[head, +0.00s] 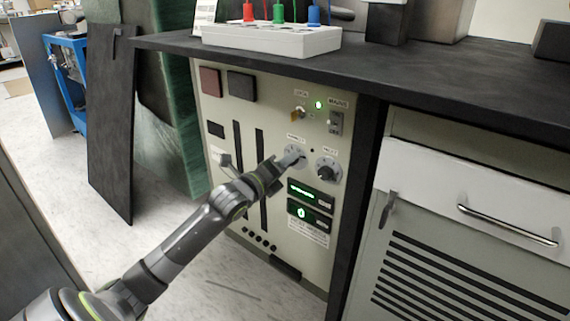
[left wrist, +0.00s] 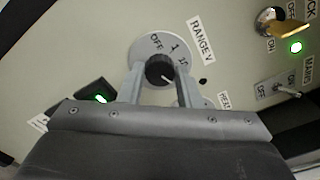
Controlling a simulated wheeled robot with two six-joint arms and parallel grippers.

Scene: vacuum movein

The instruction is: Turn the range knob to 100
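The range knob (left wrist: 160,71) is a dark round knob on a pale dial (left wrist: 141,51) under a RANGE V label. OFF, 1 and what looks like 10 are readable on the dial; the rest is hidden. A pale line on the knob points to the lower right in the left wrist view. My left gripper (left wrist: 160,74) has one finger on each side of the knob, with slim gaps that look clear of it. In the head view my left gripper (head: 290,158) is at the dial and covers most of the knob. My right gripper is not in view.
A second knob (head: 327,171) sits close to the right. Above are a yellow key (head: 299,113), a green lamp (head: 319,104) and a toggle switch (head: 336,123). Lit green displays (head: 311,195) are below. The dark worktop (head: 400,65) overhangs the panel.

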